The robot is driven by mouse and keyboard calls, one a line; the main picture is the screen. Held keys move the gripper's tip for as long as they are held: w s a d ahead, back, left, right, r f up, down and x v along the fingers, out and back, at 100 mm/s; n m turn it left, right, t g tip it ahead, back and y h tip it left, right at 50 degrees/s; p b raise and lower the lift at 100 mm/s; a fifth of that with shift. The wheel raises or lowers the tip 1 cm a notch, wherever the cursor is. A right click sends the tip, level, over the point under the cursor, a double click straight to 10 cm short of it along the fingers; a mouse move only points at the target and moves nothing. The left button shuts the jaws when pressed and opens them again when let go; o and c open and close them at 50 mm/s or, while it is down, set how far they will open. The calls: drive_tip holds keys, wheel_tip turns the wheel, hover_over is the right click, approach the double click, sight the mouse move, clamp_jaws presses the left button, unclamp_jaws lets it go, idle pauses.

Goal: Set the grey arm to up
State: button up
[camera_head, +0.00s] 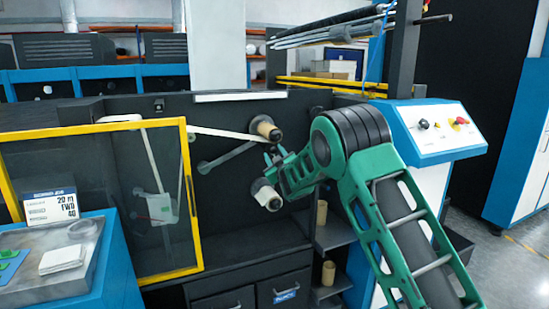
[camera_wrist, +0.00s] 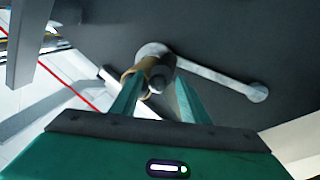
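The grey arm (camera_head: 228,157) is on the dark machine face, slanting down and left from the upper tan roll core (camera_head: 265,128) to a round end. In the wrist view a grey arm (camera_wrist: 215,78) runs right and slightly down from a pale disc behind a tan core (camera_wrist: 147,66) with a dark tip. I cannot tell whether this is the same arm. My gripper (camera_head: 275,155) is in front of the machine face, between the upper core and a lower pale roll (camera_head: 267,195). In the wrist view its fingers (camera_wrist: 158,98) are apart, with the core's tip between or just beyond them; contact is unclear.
A yellow-framed clear guard (camera_head: 188,200) stands at the left. A white web (camera_head: 215,134) runs to the upper core. A control panel (camera_head: 440,128) with knobs is at the right. Shelves with tan cores (camera_head: 328,273) are below my arm. A blue table (camera_head: 115,270) is front left.

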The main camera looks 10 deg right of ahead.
drive_tip(key=s+d+f, duration=0.1)
drive_tip(key=s, duration=0.9)
drive_tip(key=shift+s+f, duration=0.25)
drive_tip(key=shift+s, duration=0.05)
drive_tip(key=shift+d, duration=0.1)
